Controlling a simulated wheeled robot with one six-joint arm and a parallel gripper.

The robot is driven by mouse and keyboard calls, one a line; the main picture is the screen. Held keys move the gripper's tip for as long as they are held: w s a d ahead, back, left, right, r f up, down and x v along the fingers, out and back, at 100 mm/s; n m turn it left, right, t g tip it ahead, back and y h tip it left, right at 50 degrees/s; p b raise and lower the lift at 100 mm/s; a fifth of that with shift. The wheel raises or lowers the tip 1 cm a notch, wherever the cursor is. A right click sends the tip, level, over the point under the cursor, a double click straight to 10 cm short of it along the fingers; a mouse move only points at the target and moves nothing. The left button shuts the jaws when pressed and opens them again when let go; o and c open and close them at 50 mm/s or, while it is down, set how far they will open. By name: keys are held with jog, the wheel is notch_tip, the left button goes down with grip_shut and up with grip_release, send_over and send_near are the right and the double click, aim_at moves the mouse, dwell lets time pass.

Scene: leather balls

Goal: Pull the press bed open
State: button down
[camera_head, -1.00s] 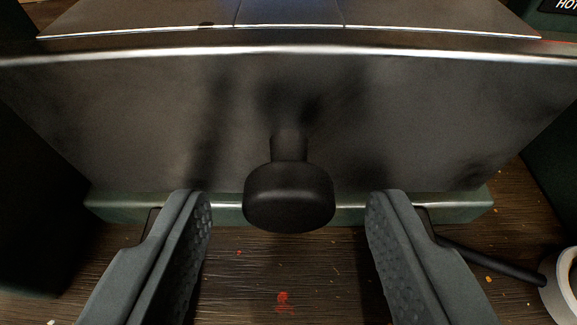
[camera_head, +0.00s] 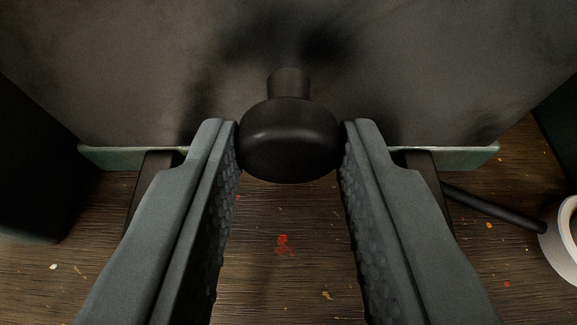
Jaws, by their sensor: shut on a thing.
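The press bed (camera_head: 150,70) shows as a dark grey metal front face across the top of the view. A black round knob (camera_head: 290,140) on a short stem sticks out from the middle of this face. My gripper (camera_head: 290,135) has one finger on each side of the knob, and the fingertips are shut on it. The top edge of the bed is out of view, so I cannot tell from here how far it stands out.
A green base strip (camera_head: 455,159) runs below the face. A dark block (camera_head: 35,170) stands at the left. At the right a black rod (camera_head: 495,207) leads to a white round thing (camera_head: 562,240). The wooden surface (camera_head: 285,285) below the knob has paint specks and is otherwise clear.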

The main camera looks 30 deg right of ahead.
jog(key=s+a, duration=0.3)
jog(key=s, duration=0.2)
jog(key=s+a, duration=0.4)
jog(key=s, duration=0.1)
jog(key=s+a, duration=0.3)
jog(key=s, duration=0.2)
jog(key=shift+s+a, duration=0.15)
jog(key=shift+s, duration=0.1)
jog(key=c, duration=1.1)
grip_release()
jog(key=v, duration=1.7)
jog(key=shift+s+a, duration=0.15)
jog(key=shift+a, duration=0.05)
